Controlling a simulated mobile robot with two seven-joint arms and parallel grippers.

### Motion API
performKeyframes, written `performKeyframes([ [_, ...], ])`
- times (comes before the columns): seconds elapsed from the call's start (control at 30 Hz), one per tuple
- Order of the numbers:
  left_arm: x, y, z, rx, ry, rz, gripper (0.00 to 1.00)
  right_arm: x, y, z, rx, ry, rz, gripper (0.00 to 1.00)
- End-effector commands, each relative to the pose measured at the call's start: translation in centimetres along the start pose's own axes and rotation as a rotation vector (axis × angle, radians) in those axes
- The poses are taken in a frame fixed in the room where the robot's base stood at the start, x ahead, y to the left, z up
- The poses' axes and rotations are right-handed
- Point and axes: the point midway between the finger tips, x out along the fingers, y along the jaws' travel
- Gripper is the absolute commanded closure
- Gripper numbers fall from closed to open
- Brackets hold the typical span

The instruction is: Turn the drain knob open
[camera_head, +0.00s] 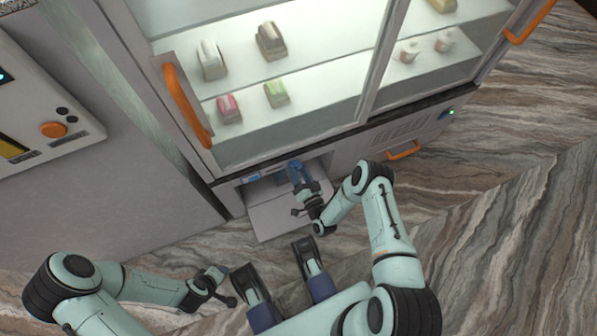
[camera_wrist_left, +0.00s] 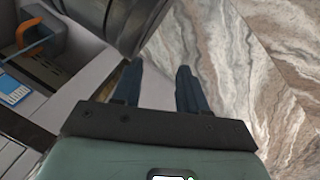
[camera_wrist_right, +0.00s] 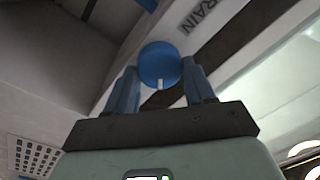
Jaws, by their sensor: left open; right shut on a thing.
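The round blue drain knob (camera_wrist_right: 160,62) sits below a panel edge in the right wrist view, with a short white mark pointing down toward my gripper. Part of a label reading "RAIN" (camera_wrist_right: 205,12) shows beside it. My right gripper (camera_wrist_right: 160,76) is shut on the knob, one finger on each side. In the head view, my right gripper (camera_head: 297,172) reaches into the low opening under the display case, and the knob is hidden there. My left gripper (camera_head: 228,286) is low at the lower left, open and empty; its two parted fingers show in the left wrist view (camera_wrist_left: 157,85).
The glass display case (camera_head: 290,130) with sweets stands above the opening. A pale flap (camera_head: 275,215) lies in front of it. An orange handle (camera_head: 187,105) sticks out on the left door. A control panel (camera_head: 40,110) is at the far left. Marbled floor (camera_head: 500,230) is clear at right.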

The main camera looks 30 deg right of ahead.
Motion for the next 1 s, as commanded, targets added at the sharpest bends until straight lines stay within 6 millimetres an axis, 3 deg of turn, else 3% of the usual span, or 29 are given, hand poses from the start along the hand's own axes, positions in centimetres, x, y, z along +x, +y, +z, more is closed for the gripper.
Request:
performKeyframes([
  [0.6, 1.6, -1.8, 2.3, -0.019, -0.072, -0.032, 0.57, -0.1, 0.2, 0.3, 0.535, 0.024, 0.007, 0.77],
  [1.0, 2.0, -2.4, 3.1, -0.026, -0.097, -0.044, 0.57, -0.1, 0.2, 0.3, 0.689, 0.031, 0.009, 0.77],
])
